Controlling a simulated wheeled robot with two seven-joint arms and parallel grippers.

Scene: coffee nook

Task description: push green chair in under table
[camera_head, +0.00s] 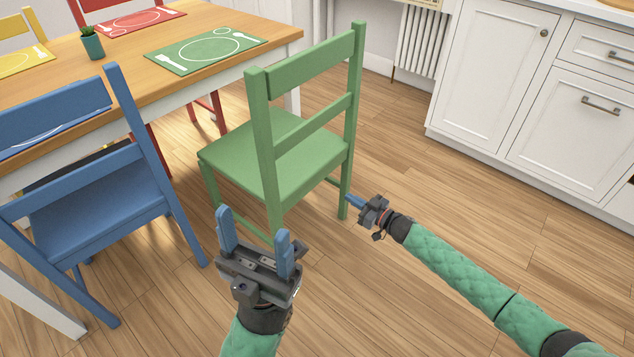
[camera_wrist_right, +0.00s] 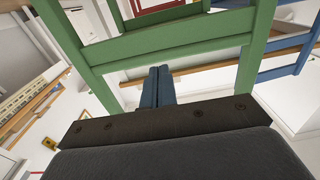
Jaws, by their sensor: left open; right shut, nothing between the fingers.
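The green chair (camera_head: 262,157) stands upright on the floor at the near right corner of the wooden table (camera_head: 125,68), pulled out from it, with its backrest toward me. My left gripper (camera_head: 254,240) is open and empty, in front of the chair's near left back post in the head view. My right gripper (camera_head: 352,201) is by the lower part of the chair's right back leg; whether it touches is unclear. In the right wrist view, the right gripper's fingers (camera_wrist_right: 158,86) are shut and empty, with green chair bars (camera_wrist_right: 172,42) beyond them.
A blue chair (camera_head: 98,190) stands close on the left. A red chair (camera_head: 210,108) and a yellow chair (camera_head: 22,30) are at the table's other sides. White cabinets (camera_head: 490,75) and a radiator (camera_head: 411,40) line the right and back. Floor right of the green chair is clear.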

